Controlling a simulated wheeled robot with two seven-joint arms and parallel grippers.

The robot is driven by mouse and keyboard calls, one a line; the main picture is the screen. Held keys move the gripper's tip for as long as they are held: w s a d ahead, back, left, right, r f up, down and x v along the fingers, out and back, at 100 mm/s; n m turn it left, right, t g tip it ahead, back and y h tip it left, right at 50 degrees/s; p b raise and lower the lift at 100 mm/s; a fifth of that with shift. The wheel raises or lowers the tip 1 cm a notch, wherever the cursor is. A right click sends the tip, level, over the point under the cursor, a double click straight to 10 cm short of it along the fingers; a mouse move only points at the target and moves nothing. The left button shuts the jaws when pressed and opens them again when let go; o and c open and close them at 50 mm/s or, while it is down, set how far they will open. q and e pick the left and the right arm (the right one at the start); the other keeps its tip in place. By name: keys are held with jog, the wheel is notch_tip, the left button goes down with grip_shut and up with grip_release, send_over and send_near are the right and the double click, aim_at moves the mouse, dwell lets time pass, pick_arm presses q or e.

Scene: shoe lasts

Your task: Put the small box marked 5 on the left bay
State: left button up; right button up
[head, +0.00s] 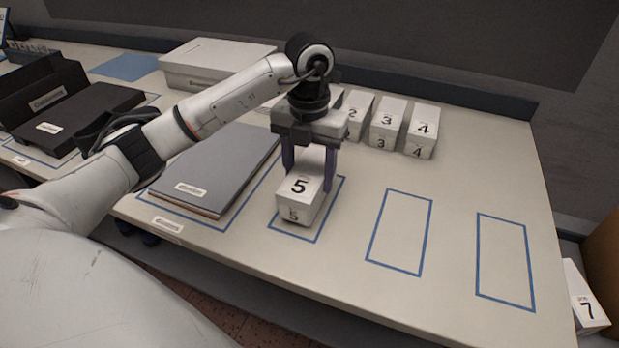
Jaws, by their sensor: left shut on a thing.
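The small white box marked 5 (301,196) is at the leftmost of the three small blue-outlined bays (322,232), near the front of the table. It stands upright, and the bay's outline shows around it on the front and right. I cannot tell whether its base touches the table. My left gripper (309,172) points down over the box, with its two dark fingers on either side, shut on it. My right gripper is not in view.
The middle bay (396,266) and right bay (505,304) are empty. Boxes marked 3 (387,120) and 4 (423,130) stand in a row behind. A grey folder stack (222,165) lies left of the box. A box marked 7 (584,300) is beyond the table's right edge.

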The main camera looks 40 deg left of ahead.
aim_at(309, 171)
pick_arm(q)
jog(key=shift+f, duration=0.75)
jog(key=shift+f, duration=0.1)
jog(key=o, duration=1.1)
jog(key=shift+o, duration=0.2)
notch_tip(309, 171, up, 12)
jog(key=shift+r+p, duration=0.1)
jog(key=shift+p, duration=0.3)
